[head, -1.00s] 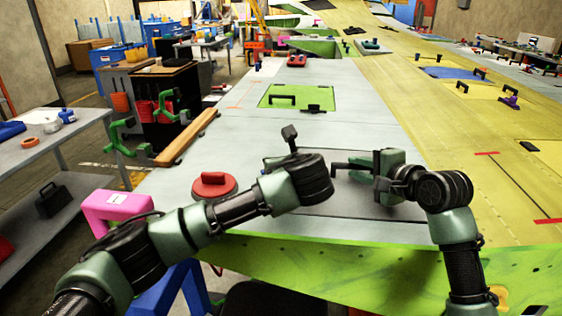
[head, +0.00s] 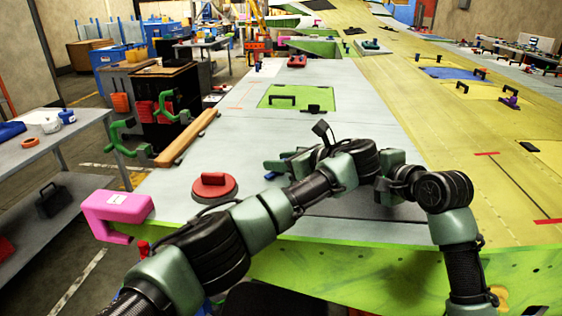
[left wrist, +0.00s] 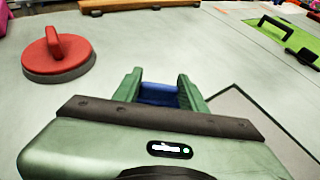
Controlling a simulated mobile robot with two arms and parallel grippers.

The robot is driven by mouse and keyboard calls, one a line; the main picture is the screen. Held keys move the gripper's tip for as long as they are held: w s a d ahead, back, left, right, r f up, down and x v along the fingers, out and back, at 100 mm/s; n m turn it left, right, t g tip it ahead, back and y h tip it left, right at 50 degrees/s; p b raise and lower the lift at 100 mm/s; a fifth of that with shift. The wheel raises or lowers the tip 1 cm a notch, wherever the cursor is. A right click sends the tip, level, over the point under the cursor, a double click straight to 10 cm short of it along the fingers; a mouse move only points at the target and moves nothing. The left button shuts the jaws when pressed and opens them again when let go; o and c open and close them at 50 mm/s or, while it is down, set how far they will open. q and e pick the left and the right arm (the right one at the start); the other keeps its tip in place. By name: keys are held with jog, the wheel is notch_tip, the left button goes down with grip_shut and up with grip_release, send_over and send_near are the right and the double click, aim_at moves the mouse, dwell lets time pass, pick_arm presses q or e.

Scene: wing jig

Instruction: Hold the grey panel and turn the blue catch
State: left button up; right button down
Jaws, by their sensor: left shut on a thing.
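My left gripper (head: 273,168) is shut on the blue catch, low over the wing skin just left of the grey panel (head: 350,207). In the left wrist view the blue catch (left wrist: 160,94) shows between the two green fingers, and the outlined corner of the grey panel (left wrist: 246,108) lies to their right. My right arm reaches over the panel from the right. My left arm covers the right fingers and the panel's black handle, so I cannot see what they hold.
A red round suction cup (head: 213,186) stands on the skin left of the panel. A pink bracket (head: 118,211) sits at the near left edge. A green panel (head: 300,97) with a black handle lies farther back. The skin between is clear.

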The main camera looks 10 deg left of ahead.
dwell(0.3)
pick_arm(q)
jog(key=o, duration=1.4)
notch_tip(320, 180, up, 10)
jog(key=shift+r, duration=0.1)
